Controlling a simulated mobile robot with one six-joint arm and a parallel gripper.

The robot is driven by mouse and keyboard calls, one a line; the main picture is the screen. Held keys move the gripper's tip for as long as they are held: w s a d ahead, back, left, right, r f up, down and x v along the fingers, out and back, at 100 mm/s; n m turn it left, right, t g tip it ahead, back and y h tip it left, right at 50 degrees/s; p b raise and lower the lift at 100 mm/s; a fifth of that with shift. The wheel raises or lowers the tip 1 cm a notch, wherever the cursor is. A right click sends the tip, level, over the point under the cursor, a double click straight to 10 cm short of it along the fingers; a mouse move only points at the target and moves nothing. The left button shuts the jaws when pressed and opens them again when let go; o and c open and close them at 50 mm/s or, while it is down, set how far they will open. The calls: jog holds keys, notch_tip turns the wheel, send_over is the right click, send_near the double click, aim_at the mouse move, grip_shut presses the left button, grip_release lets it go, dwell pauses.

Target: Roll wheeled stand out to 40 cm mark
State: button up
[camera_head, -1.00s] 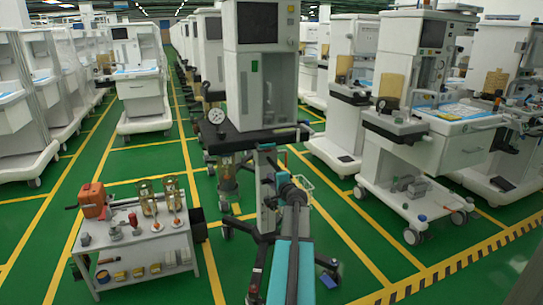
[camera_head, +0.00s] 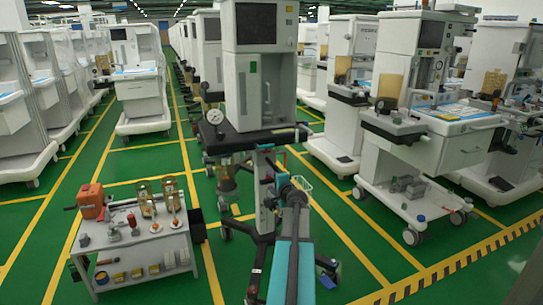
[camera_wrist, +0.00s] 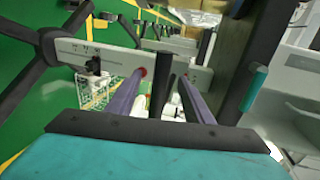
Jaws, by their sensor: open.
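The wheeled stand (camera_head: 266,205) is in the middle of the head view. It has a grey post, black splayed legs on casters, a black shelf (camera_head: 250,140) and a tall grey unit with a dark screen on top. My teal and black arm reaches up from below, and my gripper (camera_head: 284,185) is beside the post, partly hidden by the arm. In the wrist view the grey post (camera_wrist: 90,58) runs across the picture, with black legs at left. My gripper (camera_wrist: 162,76) is open, its fingers pointing at the post. I cannot tell whether they touch it.
A small grey table (camera_head: 137,245) with an orange device and brass-coloured parts stands left of the stand. A white anaesthesia cart (camera_head: 430,150) stands at right, and more carts line the back. Green floor with yellow lines is clear between them. A yellow-black stripe crosses the lower right.

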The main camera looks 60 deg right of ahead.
jog(key=v, duration=0.8)
dwell(0.9)
dwell(0.4)
